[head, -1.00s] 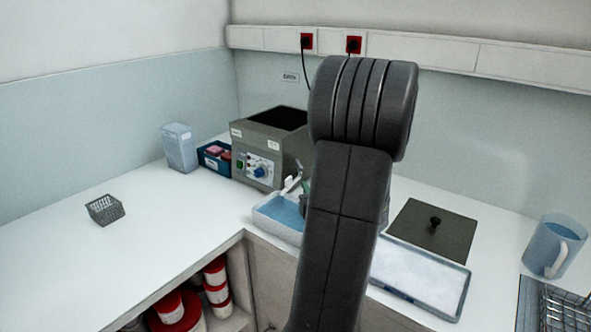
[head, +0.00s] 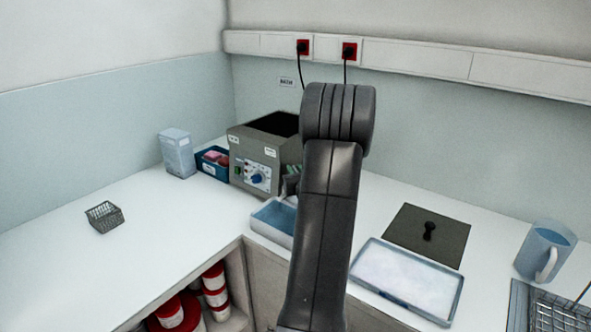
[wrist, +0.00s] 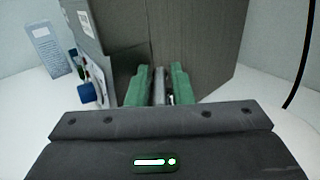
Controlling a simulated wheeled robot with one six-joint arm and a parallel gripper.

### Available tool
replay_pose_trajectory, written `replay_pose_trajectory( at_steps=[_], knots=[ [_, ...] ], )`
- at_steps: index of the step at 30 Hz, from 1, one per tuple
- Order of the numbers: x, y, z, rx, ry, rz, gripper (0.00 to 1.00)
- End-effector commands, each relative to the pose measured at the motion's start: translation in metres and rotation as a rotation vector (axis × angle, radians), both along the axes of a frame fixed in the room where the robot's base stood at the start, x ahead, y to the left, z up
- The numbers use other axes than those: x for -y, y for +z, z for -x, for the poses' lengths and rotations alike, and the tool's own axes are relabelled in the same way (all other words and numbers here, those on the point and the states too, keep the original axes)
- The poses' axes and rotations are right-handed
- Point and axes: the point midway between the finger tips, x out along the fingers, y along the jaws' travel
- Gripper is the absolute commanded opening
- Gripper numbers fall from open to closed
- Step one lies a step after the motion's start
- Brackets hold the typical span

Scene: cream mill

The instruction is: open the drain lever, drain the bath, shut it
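The bath (head: 262,150) is a grey box with an open dark top and a blue knob on its front, standing at the back of the counter. A blue-filled tray (head: 258,228) stands in front of it, partly hidden by my arm. My gripper (head: 291,182) shows only as green fingertips beside the bath's lower right. In the wrist view, its two green fingers (wrist: 160,85) point at the bath wall (wrist: 205,40), a narrow gap apart. A pale metallic piece (wrist: 159,88) shows between them, possibly the drain lever; whether they grip it is unclear. The water level is not visible.
A dark lid (head: 408,236) with a black knob, a white-filled tray (head: 405,280) and a blue jug (head: 543,250) stand on the right. A clear container (head: 178,155), a blue box (head: 210,163) and a small wire basket (head: 104,217) are left. The left counter is mostly clear.

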Motion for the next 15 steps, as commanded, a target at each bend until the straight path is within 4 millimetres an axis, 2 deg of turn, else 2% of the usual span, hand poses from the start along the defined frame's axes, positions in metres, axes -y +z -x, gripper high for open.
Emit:
replay_pose_trajectory(
  at_steps=[6,7,10,15],
  knots=[
    [-0.0003,-0.0001,-0.0004,0.0,0.0,0.0,0.2],
    [-0.0002,-0.0001,-0.0005,0.0,0.0,0.0,0.18],
    [-0.0003,0.0,-0.0003,0.0,0.0,0.0,0.0],
    [0.0,0.0003,-0.0004,0.001,0.003,0.0,0.0]
  ],
)
